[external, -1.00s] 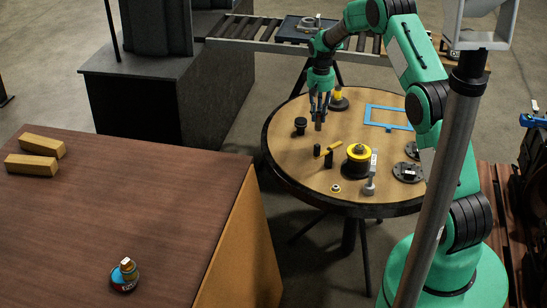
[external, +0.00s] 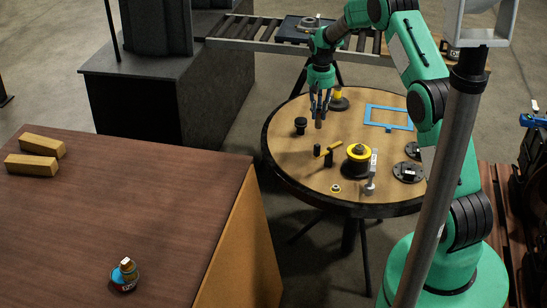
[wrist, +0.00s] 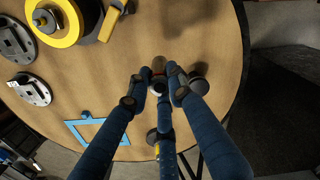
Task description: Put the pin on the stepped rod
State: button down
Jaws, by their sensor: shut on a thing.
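My gripper (external: 320,104) is shut on a short brown-grey cylinder, which looks like the pin (external: 319,123). It points downward above the round table. In the wrist view my gripper's blue fingers (wrist: 160,80) close around the pin (wrist: 158,64), mostly hidden by them. A yellow upright stem on a black round base (external: 338,100) stands behind the gripper. It could be the stepped rod, but I cannot tell for sure. A short black stepped cylinder (external: 300,125) stands just left of the pin; it also shows in the wrist view (wrist: 198,72).
The round wooden table (external: 285,150) also bears a blue frame (external: 388,127), a yellow-topped black spool (external: 358,160), a yellow bar with black posts (external: 331,147), a grey upright part (external: 371,180), a small ring (external: 335,188) and dark flanges (external: 408,172). The table's left front is bare.

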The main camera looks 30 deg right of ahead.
aim_at(317, 116)
jog(key=shift+n, duration=0.9)
jog(key=s+a, duration=0.1)
jog(key=s+a+r, duration=0.1)
jog(key=s, duration=0.1)
jog(key=shift+s+a+r+p, duration=0.3)
jog(key=shift+s+a+p, duration=0.05)
jog(key=shift+a, duration=0.05)
jog(key=shift+w, duration=0.1)
jog(key=w+d+f+b, duration=0.1)
jog(key=w+d+b, duration=0.1)
jog(key=w, duration=1.3)
jog(key=shift+w+d+f+b, duration=0.25)
jog(key=shift+w+d+b, duration=0.05)
jog(key=shift+d, duration=0.35)
jog(key=shift+f+b, duration=0.6)
jog(key=shift+f, duration=1.15)
jog(key=shift+f, duration=0.15)
jog(key=c, duration=1.6)
grip_release()
